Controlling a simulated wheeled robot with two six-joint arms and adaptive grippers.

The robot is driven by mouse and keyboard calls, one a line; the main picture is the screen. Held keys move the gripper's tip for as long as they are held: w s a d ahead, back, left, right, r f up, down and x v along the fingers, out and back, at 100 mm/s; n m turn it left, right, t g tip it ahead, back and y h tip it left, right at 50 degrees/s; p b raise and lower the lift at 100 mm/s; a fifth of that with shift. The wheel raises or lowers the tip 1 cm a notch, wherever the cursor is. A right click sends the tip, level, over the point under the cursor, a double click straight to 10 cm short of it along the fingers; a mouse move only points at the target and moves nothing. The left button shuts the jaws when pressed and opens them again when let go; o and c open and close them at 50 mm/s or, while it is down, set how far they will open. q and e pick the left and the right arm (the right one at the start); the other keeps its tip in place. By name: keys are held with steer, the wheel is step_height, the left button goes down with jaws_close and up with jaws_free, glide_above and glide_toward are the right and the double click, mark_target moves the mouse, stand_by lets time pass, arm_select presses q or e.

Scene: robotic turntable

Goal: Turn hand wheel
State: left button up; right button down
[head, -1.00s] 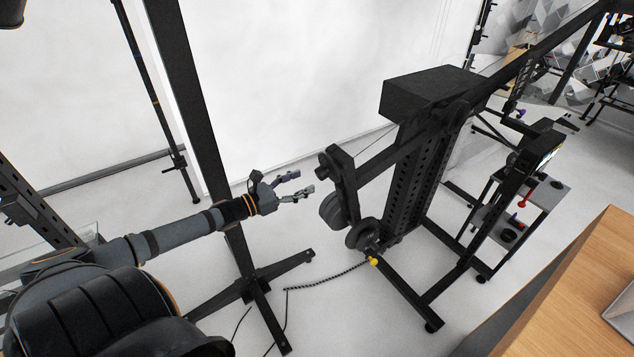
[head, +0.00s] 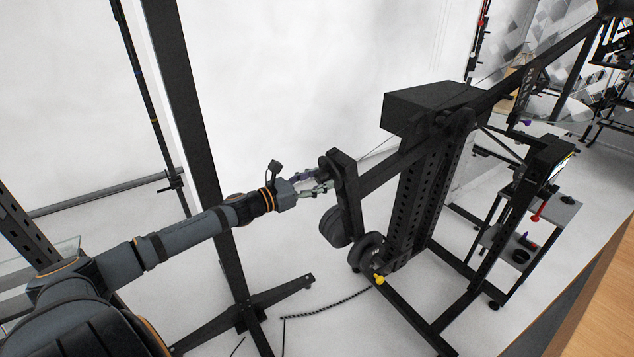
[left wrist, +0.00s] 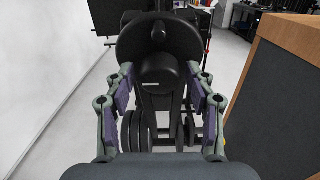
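A tall black machine (head: 430,105) carries a black arm plate (head: 346,180) with a short round black part, apparently the hand wheel (head: 323,163), at its upper end. In the left wrist view, the round part (left wrist: 160,72) faces me in front of a rounded black plate (left wrist: 150,32). My left gripper (head: 322,180) is at this part. In the left wrist view, its fingers (left wrist: 162,88) are open, one on each side of the round part, with visible gaps. My right gripper is not in view.
Dark weight discs (head: 335,227) hang below the arm plate. A yellow knob (head: 379,280) sits near the machine's foot. A black upright post (head: 190,120) stands close behind my left arm. A wooden-topped counter (head: 612,300) is at the lower right.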

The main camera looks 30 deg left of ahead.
arm_select(q)
steer(key=c, duration=0.9)
steer(key=shift+f, duration=0.1)
